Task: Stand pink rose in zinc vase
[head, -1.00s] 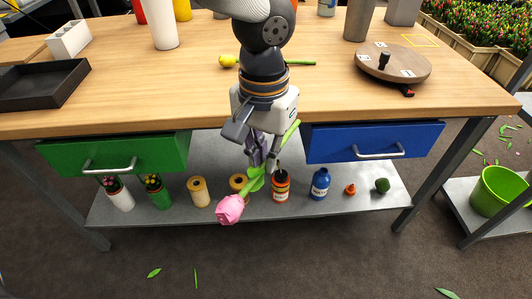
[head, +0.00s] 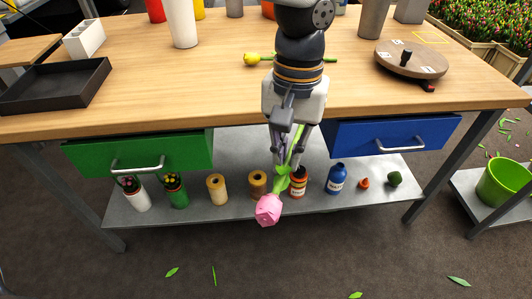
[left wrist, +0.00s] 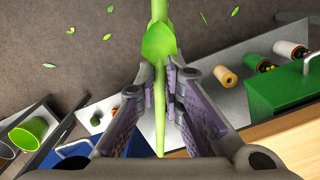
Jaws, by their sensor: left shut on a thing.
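The pink rose (head: 268,210) hangs bloom-down in front of the table, with its green stem rising into my left gripper (head: 287,162). The gripper is shut on the stem. In the left wrist view the stem (left wrist: 159,108) runs between the two fingers (left wrist: 160,90), with a broad leaf beyond; the bloom is out of that frame. Several grey vessels stand at the back of the table: a taller taupe one (head: 373,20), a light grey one (head: 410,11) and a partly cropped one (head: 235,8). I cannot tell which is the zinc vase. My right gripper is not in view.
A yellow tulip (head: 252,59) lies on the tabletop behind my arm. A round turntable (head: 411,60) is at right, a black tray (head: 55,84) at left. Green (head: 140,152) and blue (head: 390,137) drawers flank the gripper. The lower shelf holds several bottles and spools.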

